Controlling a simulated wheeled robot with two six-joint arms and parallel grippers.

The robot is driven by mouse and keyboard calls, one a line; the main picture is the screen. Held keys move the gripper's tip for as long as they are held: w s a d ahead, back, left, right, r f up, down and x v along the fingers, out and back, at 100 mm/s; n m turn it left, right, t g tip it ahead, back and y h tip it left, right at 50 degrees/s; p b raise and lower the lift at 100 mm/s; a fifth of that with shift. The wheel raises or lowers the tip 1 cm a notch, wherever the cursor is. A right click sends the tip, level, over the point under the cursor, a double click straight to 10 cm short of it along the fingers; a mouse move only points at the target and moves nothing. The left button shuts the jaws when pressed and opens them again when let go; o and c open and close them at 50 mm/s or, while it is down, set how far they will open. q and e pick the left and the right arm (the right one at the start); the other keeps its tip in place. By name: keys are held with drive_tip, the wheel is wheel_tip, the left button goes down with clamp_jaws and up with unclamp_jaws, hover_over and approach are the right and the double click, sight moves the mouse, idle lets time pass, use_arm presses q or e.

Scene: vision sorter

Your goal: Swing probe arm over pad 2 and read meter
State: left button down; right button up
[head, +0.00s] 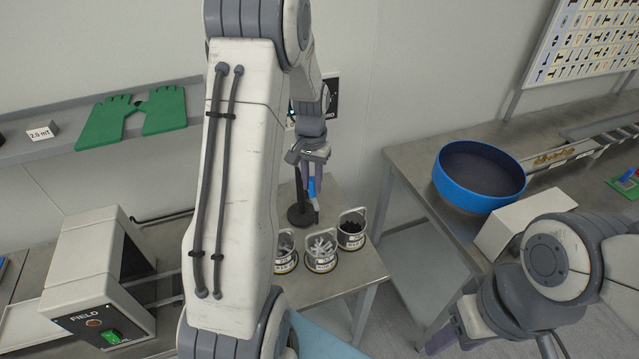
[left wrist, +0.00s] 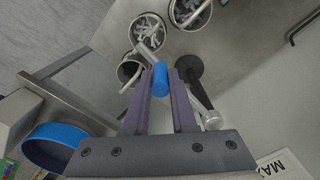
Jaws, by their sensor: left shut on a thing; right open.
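My left gripper (head: 314,180) is shut on the blue grip (left wrist: 160,78) of a thin metal rod, which I take to be the probe arm. The grip lies between the purple fingers in the left wrist view (left wrist: 166,88). A black stand (head: 300,212) with a round base is just below and beside the gripper; its base also shows in the left wrist view (left wrist: 188,67). The rod's tip points toward the cups. No numbered pad or meter reading can be made out. My right gripper (head: 495,347) is open at the lower right, partly cut off.
Three round cups of small metal parts stand on the small table: left (head: 286,258), middle (head: 321,254) and right (head: 352,232). A blue round bowl (head: 480,205) and a white box (head: 520,222) are on the right bench. A FIELD unit (head: 85,285) stands left. My left arm hides the centre.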

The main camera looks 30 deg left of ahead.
use_arm(q)
drive_tip(key=shift+w+d, duration=0.35)
drive_tip(key=shift+w, duration=0.15)
drive_tip(key=c, duration=0.7)
unclamp_jaws()
drive_tip(key=shift+c, duration=0.2)
drive_tip(key=shift+r, duration=0.1)
wheel_tip(320, 180, up, 10)
drive_tip(key=b, duration=0.2)
drive_tip(key=shift+r, duration=0.15)
